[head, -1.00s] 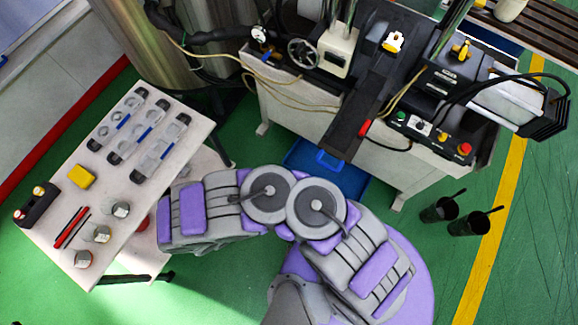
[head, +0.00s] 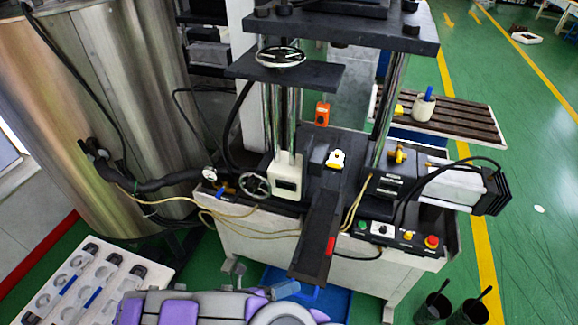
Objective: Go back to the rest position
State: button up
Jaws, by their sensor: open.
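My gripper (head: 257,280) shows in part at the bottom of the head view, just above the purple and grey links of my arm. One grey finger stands up at its left, and a paler piece lies at its right. The two are apart, with no held object visible between them. The gripper appears in front of the press machine's base, to the left of the lower end of its dark chute. Its lower part is hidden by my arm.
The press machine (head: 340,215) fills the middle. A blue crate (head: 335,303) lies under its chute. A white table (head: 70,260) with moulds is at lower left, beside a steel tank (head: 110,120). Black cups (head: 432,308) stand at lower right. Green floor is open at right.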

jog(key=s+d+r+m+g+y+b, duration=0.1)
jog(key=d+r+m+g+y+b, duration=0.15)
jog(key=d+r+m+g, duration=0.55)
jog(key=s+d+r+m+g+y+b, duration=0.25)
jog(key=d+m, duration=0.45)
jog(key=m, duration=0.4)
jog(key=s+r+m+t+y+b, duration=0.2)
jog(key=s+m+y+b, duration=0.6)
jog(key=s+m, duration=0.6)
jog(key=shift+s+d+m+y, duration=0.2)
jog(key=shift+m+y, duration=0.4)
jog(key=shift+m, duration=0.4)
